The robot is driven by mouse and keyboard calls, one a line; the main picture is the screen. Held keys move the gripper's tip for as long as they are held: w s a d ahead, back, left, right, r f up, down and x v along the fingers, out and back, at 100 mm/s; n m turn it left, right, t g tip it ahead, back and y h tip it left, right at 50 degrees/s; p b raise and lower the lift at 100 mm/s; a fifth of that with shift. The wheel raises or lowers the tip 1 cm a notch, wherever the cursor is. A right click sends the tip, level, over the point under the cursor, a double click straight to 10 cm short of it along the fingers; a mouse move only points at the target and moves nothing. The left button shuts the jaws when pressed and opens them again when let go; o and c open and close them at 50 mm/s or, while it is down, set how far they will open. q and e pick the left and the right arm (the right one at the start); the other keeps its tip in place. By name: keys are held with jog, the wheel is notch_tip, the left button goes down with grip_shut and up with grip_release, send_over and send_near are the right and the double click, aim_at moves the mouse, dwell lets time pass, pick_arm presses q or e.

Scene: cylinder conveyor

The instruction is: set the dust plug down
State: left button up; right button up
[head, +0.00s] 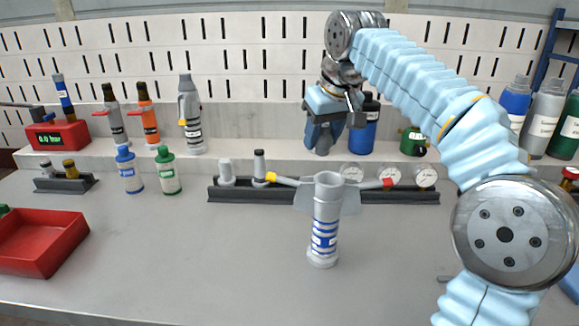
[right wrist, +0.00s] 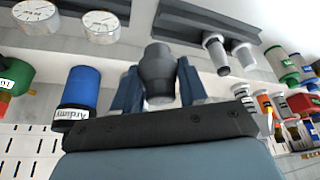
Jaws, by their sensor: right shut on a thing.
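My right gripper (head: 324,122) hangs above the ledge at the back, fingers pointing down. It is shut on a dark grey, stepped round plug, probably the dust plug (right wrist: 157,74). In the right wrist view the plug sits between the two blue fingers (right wrist: 157,88). In the head view only its lower end shows under the fingers, and I cannot tell whether it touches the ledge. My left gripper is not in view.
A grey cylinder with blue bands (head: 323,215) stands upright on the table. Behind it a dark rack (head: 290,194) holds small fittings and gauges. A blue bottle (head: 363,130) stands close to my right gripper. A red tray (head: 40,240) lies left.

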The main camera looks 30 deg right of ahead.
jog(key=w+f, duration=0.2)
jog(key=f, duration=0.1)
jog(key=w+a+f+b, duration=0.1)
jog(key=w+f, duration=0.1)
jog(key=f, duration=0.1)
jog(key=w+f, duration=0.1)
jog(key=f, duration=0.2)
jog(key=shift+w+a+f+b, duration=0.3)
jog(key=shift+w+a+b, duration=0.1)
jog(key=o, duration=1.1)
jog(key=p+v, duration=0.2)
jog(key=v, duration=1)
jog(key=shift+p, duration=0.3)
